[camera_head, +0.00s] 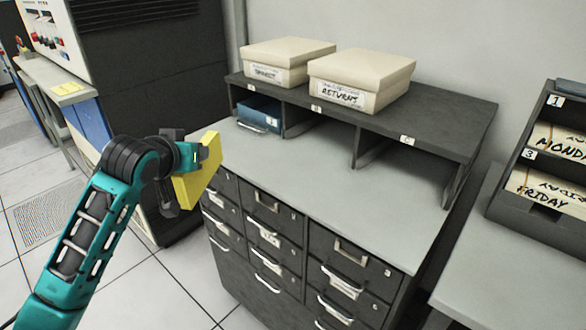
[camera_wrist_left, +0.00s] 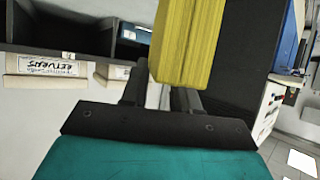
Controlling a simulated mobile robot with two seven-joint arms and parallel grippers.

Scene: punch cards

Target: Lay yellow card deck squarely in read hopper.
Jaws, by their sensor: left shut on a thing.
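My left gripper (camera_head: 190,160) is shut on the yellow card deck (camera_head: 198,182). The deck is a thick yellow block, held tilted in the air in front of the left end of the grey cabinet top. In the left wrist view the deck (camera_wrist_left: 190,40) stands out beyond the dark fingers (camera_wrist_left: 162,98), and its far end is cut off by the top of the picture. I cannot make out the read hopper in either view. My right gripper is not in view.
The drawer cabinet (camera_head: 320,185) has a clear grey top and a dark shelf with compartments. A blue box (camera_head: 260,113) sits in the left compartment. Two cream boxes, one marked RETURNS (camera_head: 360,80), stand on top. A tall dark machine (camera_head: 165,85) stands behind my arm.

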